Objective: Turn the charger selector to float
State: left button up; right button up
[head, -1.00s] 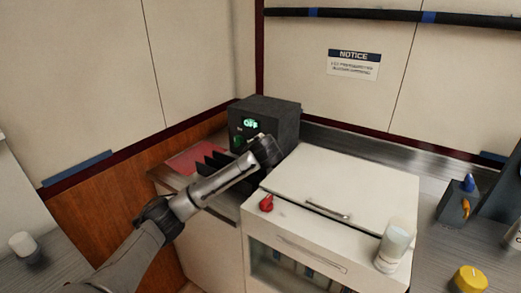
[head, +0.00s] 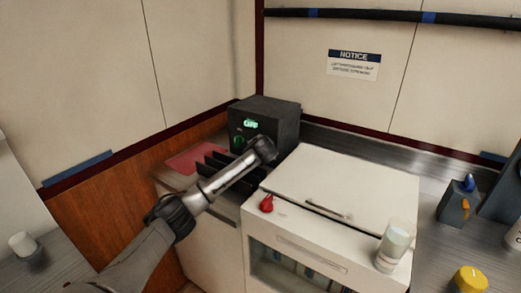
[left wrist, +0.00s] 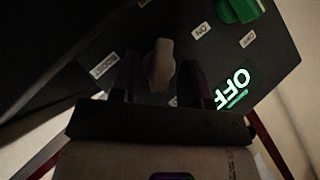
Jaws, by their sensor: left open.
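The charger (head: 282,122) is a dark box in the back corner with a lit green display (head: 250,123). In the head view my left wrist hides this knob. My right gripper is not in view.
A green knob (left wrist: 238,9) is on the same panel. A white cabinet (head: 345,185) with a red knob (head: 267,203) and a clear-topped jar (head: 394,245) stand to the right.

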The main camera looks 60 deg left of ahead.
pick_arm(q)
jog(key=c, duration=0.5)
jog(key=shift+r+p, duration=0.2)
jog(key=shift+p, duration=0.45)
jog(key=shift+c, duration=0.2)
jog(key=n+h+p, duration=0.1)
jog(key=p, duration=0.2)
jog(key=n+h+p, duration=0.1)
jog(key=h+p, duration=0.1)
jog(key=p, duration=0.1)
jog(key=n+t+h+p, duration=0.1)
jog(key=p, duration=0.2)
jog(key=shift+s+a+r+h, duration=0.15)
jog(key=shift+a+r+h, duration=0.15)
jog(key=shift+h, duration=0.1)
jog(key=shift+a+f+n+t+h+p, duration=0.2)
jog(key=shift+n+t+h+p, duration=0.35)
jog(key=shift+h+p, duration=0.55)
jog(key=shift+f, duration=0.1)
jog(key=shift+s, duration=0.1)
jog(key=o, duration=0.5)
jog(key=shift+o, duration=0.2)
